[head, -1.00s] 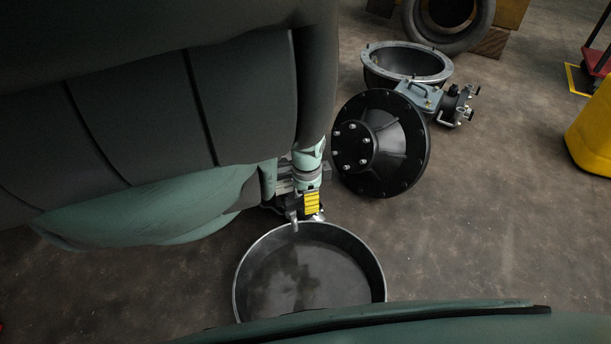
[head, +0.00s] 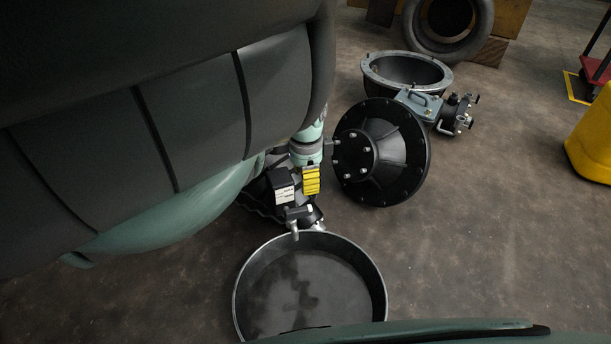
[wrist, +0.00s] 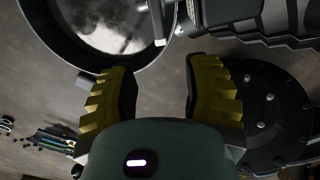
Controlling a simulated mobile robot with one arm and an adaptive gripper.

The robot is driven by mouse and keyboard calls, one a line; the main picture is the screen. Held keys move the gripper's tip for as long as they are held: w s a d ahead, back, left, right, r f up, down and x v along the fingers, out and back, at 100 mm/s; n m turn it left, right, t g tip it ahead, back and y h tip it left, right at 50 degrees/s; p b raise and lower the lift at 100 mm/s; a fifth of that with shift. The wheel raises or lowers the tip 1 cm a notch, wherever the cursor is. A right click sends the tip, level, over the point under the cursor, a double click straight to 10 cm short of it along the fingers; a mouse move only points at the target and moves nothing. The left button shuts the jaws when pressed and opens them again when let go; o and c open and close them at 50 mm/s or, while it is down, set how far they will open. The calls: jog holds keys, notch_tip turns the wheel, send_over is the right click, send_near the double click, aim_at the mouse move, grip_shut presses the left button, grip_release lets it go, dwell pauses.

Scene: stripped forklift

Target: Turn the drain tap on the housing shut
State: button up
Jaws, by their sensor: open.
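The drain tap (head: 297,219) is a small light-metal piece with a downturned spout, over the back rim of the round pan (head: 238,296). The dark housing (head: 262,196) behind it is largely hidden by my arm in the head view. My gripper (head: 311,180) shows there as a yellow ridged finger just above the tap. In the wrist view my gripper (wrist: 158,64) is open, its two yellow fingers apart with nothing between them. The metal spout (wrist: 160,22) shows beyond the fingertips, apart from them, and the housing (wrist: 245,22) is at upper right. The tap's handle position is unclear.
A large black flanged cone (head: 400,150) stands close right of my gripper. Behind it are an open metal bowl-shaped casing (head: 375,68), a valve-like assembly (head: 455,113) and a tyre (head: 448,45). A yellow object (head: 590,140) stands far right.

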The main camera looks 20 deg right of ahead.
jog(key=shift+r, duration=0.35)
jog(key=shift+o, duration=0.2)
